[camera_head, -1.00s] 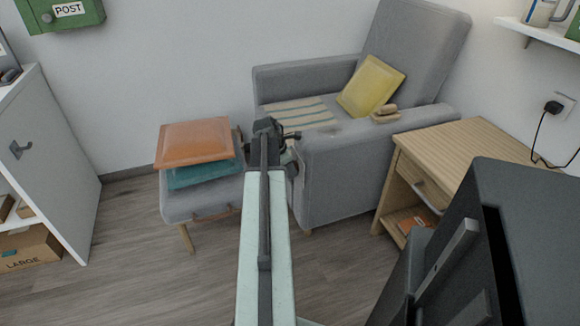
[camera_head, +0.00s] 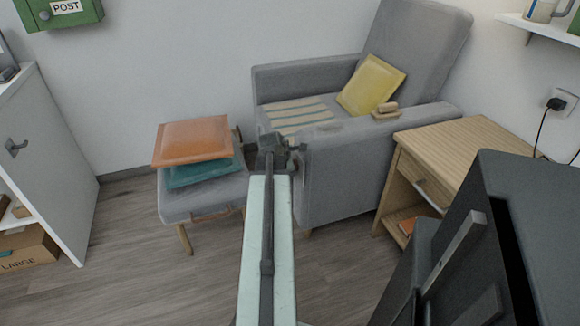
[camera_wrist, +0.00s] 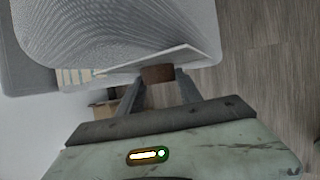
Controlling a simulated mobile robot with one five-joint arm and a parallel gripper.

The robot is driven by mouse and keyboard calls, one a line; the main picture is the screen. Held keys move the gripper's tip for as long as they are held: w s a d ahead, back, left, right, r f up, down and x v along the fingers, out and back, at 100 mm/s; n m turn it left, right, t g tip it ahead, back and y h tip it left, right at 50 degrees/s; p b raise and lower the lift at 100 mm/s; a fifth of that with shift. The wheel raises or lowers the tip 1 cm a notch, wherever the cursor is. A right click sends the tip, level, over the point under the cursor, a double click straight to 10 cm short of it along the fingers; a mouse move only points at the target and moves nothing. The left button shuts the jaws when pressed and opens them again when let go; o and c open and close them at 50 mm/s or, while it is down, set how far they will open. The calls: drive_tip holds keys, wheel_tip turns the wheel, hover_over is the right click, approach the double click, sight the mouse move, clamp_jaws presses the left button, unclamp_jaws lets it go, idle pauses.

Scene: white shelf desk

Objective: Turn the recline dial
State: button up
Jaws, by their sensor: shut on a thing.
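The grey recliner armchair (camera_head: 345,180) stands against the wall, with its near side and armrest facing me. In the wrist view the recline dial (camera_wrist: 158,73) is a small brown knob beside a pale plate on the chair's side. My gripper (camera_wrist: 160,80) has one finger on each side of the dial and is shut on it. In the head view my gripper (camera_head: 283,148) is at the chair's front left corner. The dial cannot be made out there behind my gripper and arm.
A grey footstool (camera_head: 205,198) with orange and teal cushions stands left of my arm. A wooden side table (camera_head: 470,150) is right of the chair. Bare floor (camera_head: 130,240) lies in front.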

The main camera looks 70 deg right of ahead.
drive_tip(key=o, duration=1.3)
drive_tip(key=shift+o, duration=0.2)
drive_tip(key=shift+r, duration=0.1)
drive_tip(key=p+v, duration=0.6)
drive_tip(key=v, duration=0.1)
drive_tip(key=shift+a+r, duration=0.2)
drive_tip(key=shift+a, duration=0.1)
